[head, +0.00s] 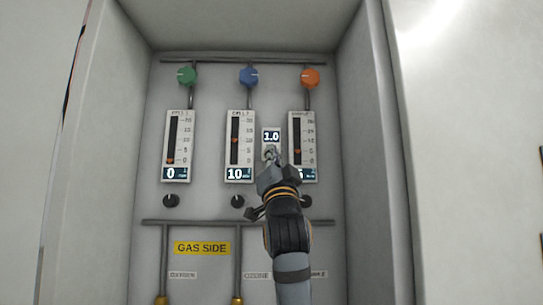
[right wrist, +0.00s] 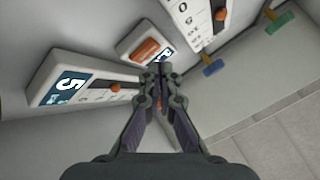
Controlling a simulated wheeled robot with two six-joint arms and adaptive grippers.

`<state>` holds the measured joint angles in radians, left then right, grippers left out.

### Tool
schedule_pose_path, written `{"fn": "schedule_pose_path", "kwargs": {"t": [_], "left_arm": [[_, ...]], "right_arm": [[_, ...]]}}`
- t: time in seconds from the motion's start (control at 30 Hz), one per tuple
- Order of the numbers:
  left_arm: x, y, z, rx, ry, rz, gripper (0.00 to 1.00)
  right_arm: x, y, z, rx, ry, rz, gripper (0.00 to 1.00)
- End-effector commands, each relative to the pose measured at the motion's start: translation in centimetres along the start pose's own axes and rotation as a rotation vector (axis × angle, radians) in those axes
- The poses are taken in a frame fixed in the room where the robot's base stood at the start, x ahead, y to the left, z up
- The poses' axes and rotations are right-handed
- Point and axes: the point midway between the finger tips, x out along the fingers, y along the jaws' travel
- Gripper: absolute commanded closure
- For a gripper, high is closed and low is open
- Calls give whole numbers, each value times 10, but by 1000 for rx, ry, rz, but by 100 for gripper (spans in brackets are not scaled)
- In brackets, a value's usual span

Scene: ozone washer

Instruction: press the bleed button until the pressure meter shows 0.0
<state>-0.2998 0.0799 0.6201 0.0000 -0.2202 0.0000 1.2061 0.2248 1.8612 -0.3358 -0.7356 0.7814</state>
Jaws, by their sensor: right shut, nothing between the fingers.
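The small pressure meter (head: 271,136) in the middle of the panel reads 1.0. In the right wrist view, a white plate (right wrist: 130,44) carries an orange-red button (right wrist: 146,50), and a dark display beside it is partly hidden by the fingers. My right gripper (head: 270,157) is shut and empty, its tips just below the meter's display in the head view. The right wrist view shows its fingertips (right wrist: 160,72) close to the button; I cannot tell whether they touch it. In the head view the gripper hides the button. My left gripper is not in view.
Three slider gauges stand around: left (head: 177,150) reading 0, middle (head: 240,150) reading 10, right (head: 302,130) partly hidden by my gripper. Green (head: 187,76), blue (head: 248,76) and orange (head: 310,77) knobs sit above. Cabinet walls enclose both sides.

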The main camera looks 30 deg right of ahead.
Motion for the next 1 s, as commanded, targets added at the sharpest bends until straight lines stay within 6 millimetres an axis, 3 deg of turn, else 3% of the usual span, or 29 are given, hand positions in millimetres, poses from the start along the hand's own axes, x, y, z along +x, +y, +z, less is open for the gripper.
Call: {"fn": "schedule_pose_path", "kwargs": {"t": [0.5,1.0], "left_arm": [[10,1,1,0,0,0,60],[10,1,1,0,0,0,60]], "right_arm": [[-32,-23,-23,2,2,-1,100],[-35,-25,-26,0,1,0,100]]}}
